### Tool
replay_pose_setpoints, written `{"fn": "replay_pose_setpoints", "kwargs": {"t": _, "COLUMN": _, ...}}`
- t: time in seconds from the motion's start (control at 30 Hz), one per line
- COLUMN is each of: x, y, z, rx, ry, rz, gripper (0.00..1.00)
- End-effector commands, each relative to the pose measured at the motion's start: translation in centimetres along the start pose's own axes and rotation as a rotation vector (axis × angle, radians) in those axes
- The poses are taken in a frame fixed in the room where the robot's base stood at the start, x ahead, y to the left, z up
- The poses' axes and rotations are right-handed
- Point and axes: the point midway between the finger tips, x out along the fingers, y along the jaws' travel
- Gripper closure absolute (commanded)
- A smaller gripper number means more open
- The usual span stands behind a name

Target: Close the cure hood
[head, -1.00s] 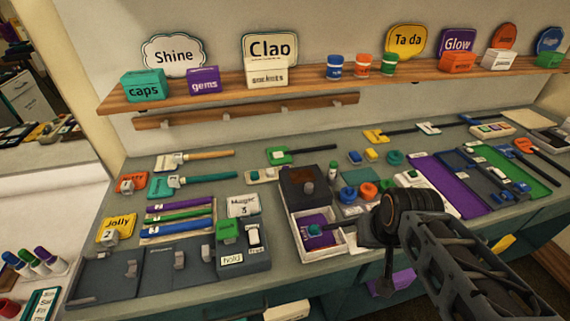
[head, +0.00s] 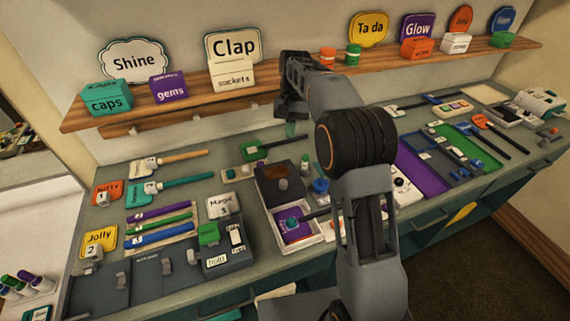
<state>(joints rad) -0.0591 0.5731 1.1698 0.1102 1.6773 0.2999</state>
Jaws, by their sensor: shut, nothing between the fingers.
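The cure hood appears to be the small white box (head: 312,240) in the middle of the bench, with a dark brown lid (head: 270,176) at its back. The lid stands raised, its small knob facing me, so the box is open. My forearm hides the bench right of the box.
A wooden shelf (head: 190,108) with boxes and signs runs along the wall close behind my gripper. Brushes, pens and a dark switch panel (head: 225,256) lie left of the box. A purple tray (head: 422,176) and tools lie to the right.

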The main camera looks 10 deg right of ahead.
Motion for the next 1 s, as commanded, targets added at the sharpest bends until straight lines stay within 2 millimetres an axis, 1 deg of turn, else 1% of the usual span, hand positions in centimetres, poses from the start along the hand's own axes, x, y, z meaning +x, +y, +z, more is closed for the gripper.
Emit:
{"fn": "replay_pose_setpoints", "kwargs": {"t": 0.03, "x": 0.0, "y": -0.3, "z": -0.7, "rx": 0.006, "ry": -0.020, "rz": 0.003, "gripper": 1.00}}
{"fn": "replay_pose_setpoints", "kwargs": {"t": 0.13, "x": 0.2, "y": -0.7, "z": -1.4, "rx": 0.019, "ry": -0.049, "rz": 0.009, "gripper": 1.00}}
{"fn": "replay_pose_setpoints", "kwargs": {"t": 0.27, "x": 0.5, "y": -0.9, "z": -2.0, "rx": 0.026, "ry": -0.070, "rz": 0.013, "gripper": 1.00}}
{"fn": "replay_pose_setpoints", "kwargs": {"t": 0.37, "x": 1.2, "y": -1.0, "z": -2.1, "rx": 0.029, "ry": -0.078, "rz": 0.014, "gripper": 1.00}}
{"fn": "replay_pose_setpoints", "kwargs": {"t": 0.47, "x": 2.3, "y": -1.0, "z": -2.0, "rx": 0.030, "ry": -0.080, "rz": 0.015, "gripper": 1.00}}
{"fn": "replay_pose_setpoints", "kwargs": {"t": 0.57, "x": 4.0, "y": -1.0, "z": -1.9, "rx": 0.030, "ry": -0.082, "rz": 0.015, "gripper": 1.00}}
{"fn": "replay_pose_setpoints", "kwargs": {"t": 0.9, "x": 10.5, "y": -0.9, "z": -1.3, "rx": 0.031, "ry": -0.080, "rz": 0.015, "gripper": 1.00}}
{"fn": "replay_pose_setpoints", "kwargs": {"t": 1.0, "x": 10.7, "y": -0.9, "z": -0.1, "rx": 0.030, "ry": -0.077, "rz": 0.013, "gripper": 1.00}}
